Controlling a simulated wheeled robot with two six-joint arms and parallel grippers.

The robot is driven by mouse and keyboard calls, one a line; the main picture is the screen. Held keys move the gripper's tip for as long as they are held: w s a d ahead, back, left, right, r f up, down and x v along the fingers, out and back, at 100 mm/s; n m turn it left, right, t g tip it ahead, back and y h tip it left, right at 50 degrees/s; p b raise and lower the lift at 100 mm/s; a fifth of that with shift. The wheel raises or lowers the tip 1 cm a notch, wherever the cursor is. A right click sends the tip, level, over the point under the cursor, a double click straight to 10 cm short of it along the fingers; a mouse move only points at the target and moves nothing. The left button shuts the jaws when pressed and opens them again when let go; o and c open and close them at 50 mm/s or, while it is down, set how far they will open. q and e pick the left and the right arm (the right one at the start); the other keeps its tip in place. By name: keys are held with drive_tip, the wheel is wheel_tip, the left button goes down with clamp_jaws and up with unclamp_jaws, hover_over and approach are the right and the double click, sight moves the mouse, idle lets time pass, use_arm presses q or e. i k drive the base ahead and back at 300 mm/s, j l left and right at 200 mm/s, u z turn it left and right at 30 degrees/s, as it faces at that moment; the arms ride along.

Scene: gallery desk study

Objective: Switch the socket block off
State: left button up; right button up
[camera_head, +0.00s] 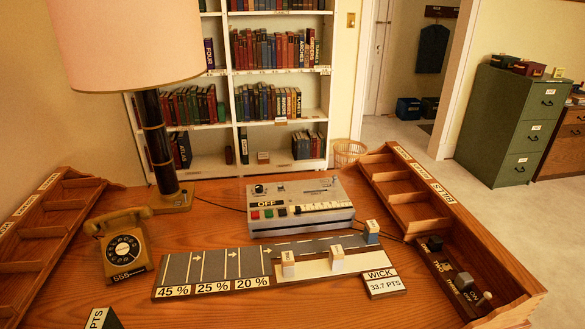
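A grey box (298,207) stands at the middle back of the desk. Neither of my grippers is in view.
A lamp (155,130) and an ochre telephone (122,247) stand at the left, beside another wooden tray (45,235). A grey board (215,268) with percentage labels and small blocks lies in front of the grey box. Bare desk shows at the front middle.

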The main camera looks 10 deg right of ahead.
sight(488, 295)
drive_tip(key=z, duration=1.55)
